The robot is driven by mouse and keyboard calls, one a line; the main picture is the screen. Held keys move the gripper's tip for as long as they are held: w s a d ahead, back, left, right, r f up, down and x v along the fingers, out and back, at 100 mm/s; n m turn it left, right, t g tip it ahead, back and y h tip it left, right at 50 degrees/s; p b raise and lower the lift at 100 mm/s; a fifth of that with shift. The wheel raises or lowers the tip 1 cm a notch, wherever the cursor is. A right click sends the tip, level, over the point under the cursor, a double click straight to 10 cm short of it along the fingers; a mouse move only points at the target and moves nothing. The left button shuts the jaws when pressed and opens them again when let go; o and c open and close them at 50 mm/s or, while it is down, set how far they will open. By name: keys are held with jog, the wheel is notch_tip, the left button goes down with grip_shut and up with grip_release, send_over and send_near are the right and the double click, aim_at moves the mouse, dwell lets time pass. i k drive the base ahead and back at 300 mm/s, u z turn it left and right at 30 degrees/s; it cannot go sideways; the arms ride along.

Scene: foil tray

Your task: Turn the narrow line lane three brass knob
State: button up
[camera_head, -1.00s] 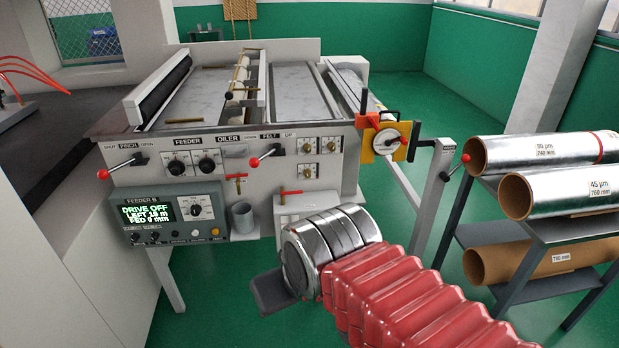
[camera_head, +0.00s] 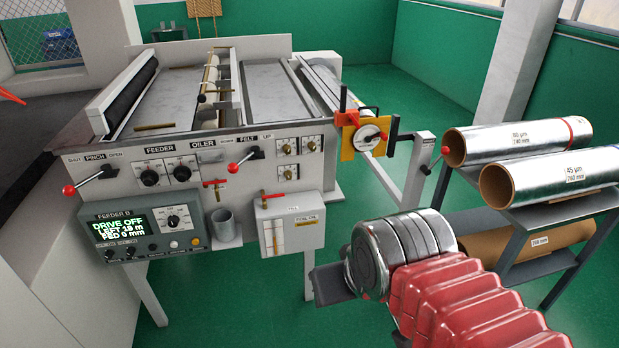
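Several small brass knobs (camera_head: 287,149) sit on pale plates at the right end of the feeder's front panel, right of the red-balled FELT lever (camera_head: 234,166). Their lane markings are too small to read, so I cannot tell which is line lane three. My gripper (camera_head: 328,284) is at the lower middle, below and right of the knobs and apart from them. One dark finger shows beyond my silver wrist and red ribbed sleeve. The other finger is hidden, and I cannot see anything held.
The foil oil box (camera_head: 290,228) hangs below the knobs, with a grey cup (camera_head: 223,224) to its left. A yellow bracket with a dial (camera_head: 368,136) juts out at the panel's right. A rack of foil rolls (camera_head: 520,140) stands at right.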

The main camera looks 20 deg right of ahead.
aim_at(288, 174)
jog(key=z, duration=0.05)
jog(key=i, duration=1)
jog(key=u, duration=0.3)
jog(key=k, duration=0.8)
jog(key=u, duration=0.5)
jog(key=k, duration=0.55)
jog(key=u, duration=0.55)
jog(key=i, duration=1.15)
jog(key=u, duration=0.1)
